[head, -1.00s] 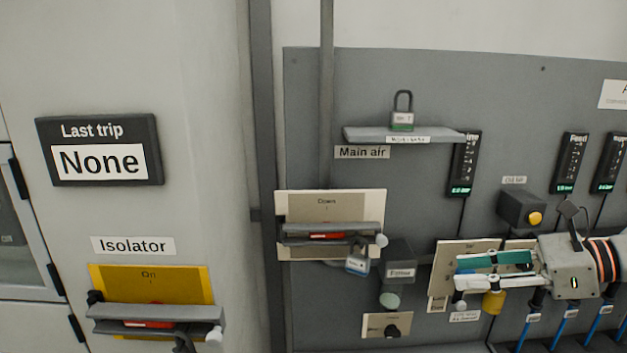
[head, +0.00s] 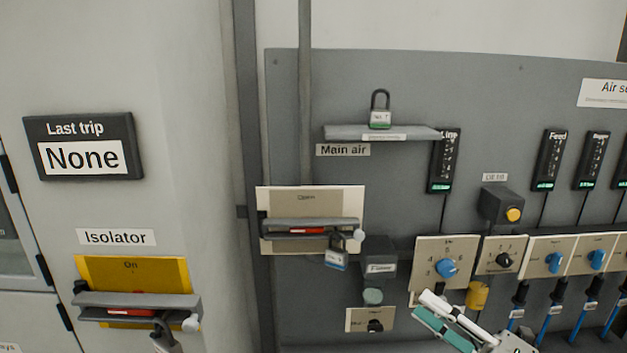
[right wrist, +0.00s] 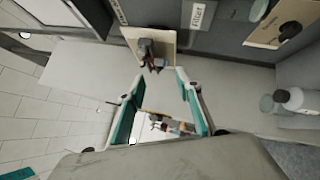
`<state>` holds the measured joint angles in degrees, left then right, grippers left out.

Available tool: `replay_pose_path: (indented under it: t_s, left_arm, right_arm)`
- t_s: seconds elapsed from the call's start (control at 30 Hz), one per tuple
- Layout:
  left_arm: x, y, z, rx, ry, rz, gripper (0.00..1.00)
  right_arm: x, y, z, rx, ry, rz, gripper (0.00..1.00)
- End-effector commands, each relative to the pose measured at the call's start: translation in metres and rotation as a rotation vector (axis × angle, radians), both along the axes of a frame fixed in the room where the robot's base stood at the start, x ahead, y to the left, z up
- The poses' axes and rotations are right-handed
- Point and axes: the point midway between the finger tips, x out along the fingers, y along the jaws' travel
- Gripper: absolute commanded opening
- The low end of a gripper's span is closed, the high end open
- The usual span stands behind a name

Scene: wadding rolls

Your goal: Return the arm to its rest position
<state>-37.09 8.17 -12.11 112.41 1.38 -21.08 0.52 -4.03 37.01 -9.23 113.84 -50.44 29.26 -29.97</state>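My right gripper (head: 424,302) is at the bottom of the head view, right of centre, in front of the lower part of the grey panel. Its white and teal fingers point up and to the left. In the right wrist view the fingers (right wrist: 160,82) stand apart with nothing held between them. The rest of the right arm is cut off by the frame's lower edge. My left gripper does not show.
The grey panel (head: 405,75) carries a main air handle (head: 310,228) with a hanging padlock (head: 336,259), a shelf (head: 345,132) with another padlock (head: 380,119), and blue knobs (head: 446,268). An isolator handle (head: 130,306) is at left.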

Motion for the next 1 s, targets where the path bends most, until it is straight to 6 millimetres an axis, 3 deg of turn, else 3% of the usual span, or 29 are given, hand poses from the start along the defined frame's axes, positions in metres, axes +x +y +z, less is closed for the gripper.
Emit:
replay_pose_path:
  t_s: [0.03,0.23,0.4,0.5,0.6,0.7,1.0]
  left_arm:
    - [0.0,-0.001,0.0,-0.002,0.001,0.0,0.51]
    - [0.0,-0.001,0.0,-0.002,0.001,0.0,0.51]
    - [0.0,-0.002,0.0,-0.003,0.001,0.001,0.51]
    - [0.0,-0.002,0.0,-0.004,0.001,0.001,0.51]
    - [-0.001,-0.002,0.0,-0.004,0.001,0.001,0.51]
    - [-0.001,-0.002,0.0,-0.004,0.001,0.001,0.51]
    - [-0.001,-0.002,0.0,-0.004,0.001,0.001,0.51]
  right_arm:
    - [-0.003,-0.002,-0.034,0.16,0.156,-0.064,0.34]
    - [-0.032,-0.019,-0.165,0.651,0.687,-0.316,0.34]
    - [-0.089,-0.012,-0.265,0.938,1.047,-0.5,0.34]
    - [-0.125,-0.002,-0.309,1.063,1.213,-0.589,0.34]
    - [-0.155,0.008,-0.337,1.15,1.333,-0.654,0.34]
    - [-0.174,0.015,-0.354,1.201,1.404,-0.694,0.34]
    - [-0.183,0.019,-0.361,1.226,1.44,-0.714,0.34]
